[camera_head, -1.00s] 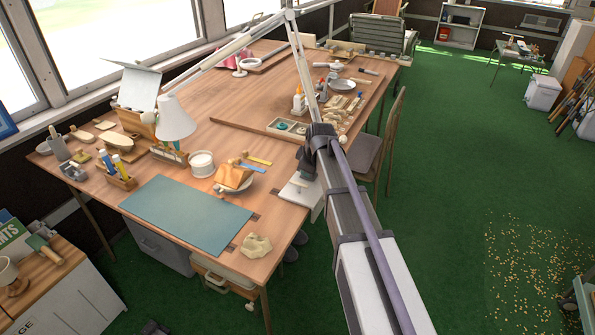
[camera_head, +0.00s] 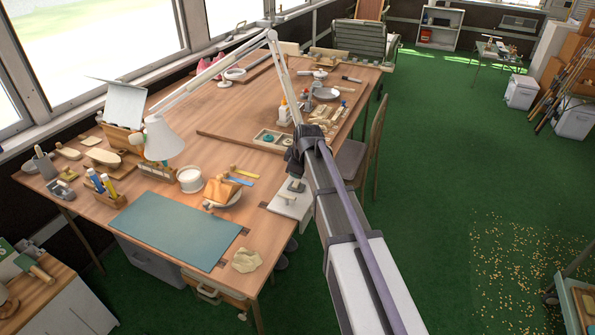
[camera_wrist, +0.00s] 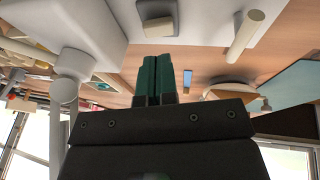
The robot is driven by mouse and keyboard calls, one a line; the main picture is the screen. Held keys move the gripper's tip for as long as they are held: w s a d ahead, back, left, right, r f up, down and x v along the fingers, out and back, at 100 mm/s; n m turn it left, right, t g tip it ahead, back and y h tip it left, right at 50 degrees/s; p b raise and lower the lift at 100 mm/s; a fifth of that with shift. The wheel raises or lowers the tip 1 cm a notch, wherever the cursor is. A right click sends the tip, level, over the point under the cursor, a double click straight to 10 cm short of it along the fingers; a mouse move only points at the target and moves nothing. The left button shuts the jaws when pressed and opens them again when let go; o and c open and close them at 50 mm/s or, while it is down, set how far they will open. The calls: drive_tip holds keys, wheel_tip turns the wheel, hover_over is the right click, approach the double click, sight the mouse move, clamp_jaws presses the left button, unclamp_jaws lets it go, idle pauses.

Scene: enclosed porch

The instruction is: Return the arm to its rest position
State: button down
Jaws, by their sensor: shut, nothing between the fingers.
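My arm extends from the bottom right of the head view up to the near right edge of the wooden workbench (camera_head: 255,215). My gripper (camera_head: 292,166) is a small dark shape at its end, above the bench edge by a pale plate (camera_head: 291,204). In the wrist view, my gripper (camera_wrist: 156,62) shows two green fingers pressed together with nothing between them. The exact gap between the gripper and the bench cannot be told.
A white desk lamp (camera_head: 163,138) with a jointed arm stands over the bench. A teal mat (camera_head: 175,230), a bowl (camera_head: 222,198) and a beige lump (camera_head: 246,260) lie near the front. A chair (camera_head: 375,145) stands to the right; green floor is open beyond.

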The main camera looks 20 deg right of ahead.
drive_tip(key=a+p+v, duration=0.1)
drive_tip(key=p+v, duration=0.6)
drive_tip(key=v, duration=0.3)
drive_tip(key=shift+s+d, duration=0.2)
drive_tip(key=shift+s, duration=0.2)
drive_tip(key=s+a+m+g, duration=0.2)
drive_tip(key=s+m, duration=0.3)
drive_tip(key=s, duration=0.7)
drive_tip(key=s+a+f+m+g+h, duration=0.1)
drive_tip(key=s+a+m, duration=0.2)
drive_tip(key=s, duration=0.9)
drive_tip(key=m, duration=0.2)
drive_tip(key=shift+a+m+g, duration=0.3)
drive_tip(key=shift+a+g, duration=0.1)
